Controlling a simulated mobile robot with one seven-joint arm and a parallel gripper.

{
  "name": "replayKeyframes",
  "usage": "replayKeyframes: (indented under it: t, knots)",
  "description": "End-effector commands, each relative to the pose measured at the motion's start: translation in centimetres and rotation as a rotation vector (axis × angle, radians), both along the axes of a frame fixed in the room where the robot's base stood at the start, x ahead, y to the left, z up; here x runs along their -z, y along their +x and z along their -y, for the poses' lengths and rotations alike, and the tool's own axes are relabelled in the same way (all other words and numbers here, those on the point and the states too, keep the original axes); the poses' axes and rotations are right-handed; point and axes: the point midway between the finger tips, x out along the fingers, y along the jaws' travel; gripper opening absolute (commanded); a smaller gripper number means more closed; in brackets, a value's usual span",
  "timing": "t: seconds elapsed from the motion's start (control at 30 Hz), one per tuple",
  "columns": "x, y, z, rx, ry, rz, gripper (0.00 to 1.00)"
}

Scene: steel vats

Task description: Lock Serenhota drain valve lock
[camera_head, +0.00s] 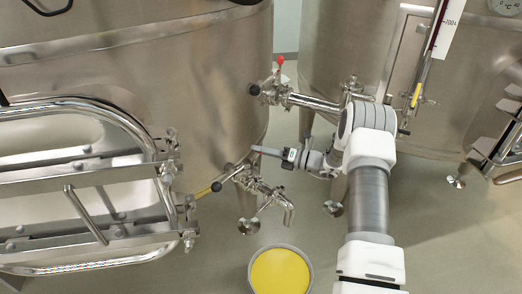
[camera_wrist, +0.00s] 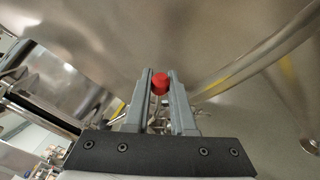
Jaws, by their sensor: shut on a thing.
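The drain valve (camera_head: 262,188) is a steel fitting low on the left vat, with a curved spout and a black-tipped handle (camera_head: 216,187). My gripper (camera_head: 259,150) is just above it, reaching in from the right against the vat's lower side. In the wrist view, a red knob (camera_wrist: 160,83) sits between the two grey fingertips of my gripper (camera_wrist: 160,76), which are shut on it. This knob is hidden by the fingers in the head view. I cannot tell from these frames whether the lock is engaged.
A round container with yellow inside (camera_head: 280,272) stands on the floor below the spout. An upper valve with a red-tipped lever (camera_head: 280,61) and a pipe are above my gripper. An open steel hatch (camera_head: 90,185) is at left; the right vat (camera_head: 345,50) stands behind my arm.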

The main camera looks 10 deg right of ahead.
Motion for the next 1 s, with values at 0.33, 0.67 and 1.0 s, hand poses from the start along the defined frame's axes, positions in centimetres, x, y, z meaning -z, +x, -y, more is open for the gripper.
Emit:
replayKeyframes:
  t: [0.33,0.67,1.0]
  knots:
    - [-1.2,-0.5,-0.6,0.001,-0.183,0.142,0.00]
    - [-1.7,-1.3,-1.6,0.000,-0.427,0.333,0.00]
    - [-1.8,-2.0,-2.5,0.002,-0.627,0.489,0.00]
